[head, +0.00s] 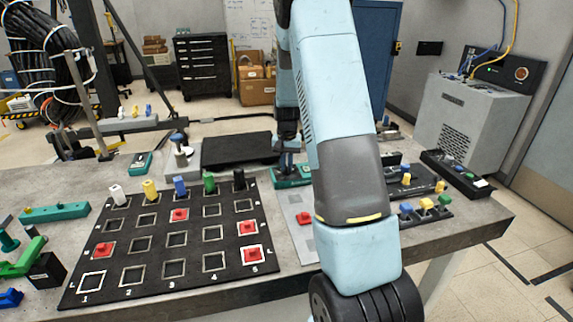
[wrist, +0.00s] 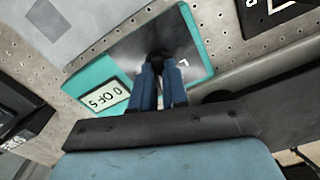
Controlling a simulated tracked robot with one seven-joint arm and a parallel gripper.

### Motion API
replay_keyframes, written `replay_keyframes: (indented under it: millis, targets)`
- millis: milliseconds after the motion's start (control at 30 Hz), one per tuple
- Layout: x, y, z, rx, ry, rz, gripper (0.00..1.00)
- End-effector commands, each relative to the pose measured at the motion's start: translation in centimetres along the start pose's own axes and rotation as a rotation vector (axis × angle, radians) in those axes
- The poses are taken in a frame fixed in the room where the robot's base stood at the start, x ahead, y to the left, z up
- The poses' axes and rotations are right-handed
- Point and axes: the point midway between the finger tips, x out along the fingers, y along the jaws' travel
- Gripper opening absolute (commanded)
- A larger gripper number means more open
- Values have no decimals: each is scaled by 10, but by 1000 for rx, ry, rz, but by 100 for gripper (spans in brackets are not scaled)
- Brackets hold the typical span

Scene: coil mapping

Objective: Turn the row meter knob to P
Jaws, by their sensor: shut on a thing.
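The row meter is a teal box with a dark metallic face; it shows in the wrist view (wrist: 118,72) and, partly behind my arm, in the head view (head: 283,184). Its small display (wrist: 103,97) appears to read "0 OF 5". The black knob (wrist: 157,54) stands on the dark face. My gripper (wrist: 160,68) is shut on the knob, its two blue fingers on either side of it; it also shows in the head view (head: 289,160). A pale mark lies right of the fingers. The knob's pointer and the letter P cannot be made out.
A black numbered board (head: 195,235) with square cells, several red blocks and a back row of coloured pegs lies left of my arm. A black panel (head: 235,150) lies behind it. Coloured knobs on dark bases (head: 425,212) stand at the right.

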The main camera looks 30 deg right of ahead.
Motion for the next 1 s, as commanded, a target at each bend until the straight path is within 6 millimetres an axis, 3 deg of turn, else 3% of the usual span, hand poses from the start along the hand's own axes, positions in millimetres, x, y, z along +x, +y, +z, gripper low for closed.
replay_keyframes:
  millis: [533,1000]
  targets:
    - [0,-1,0,49,0,0,0]
    - [0,-1,0,389,0,0,0]
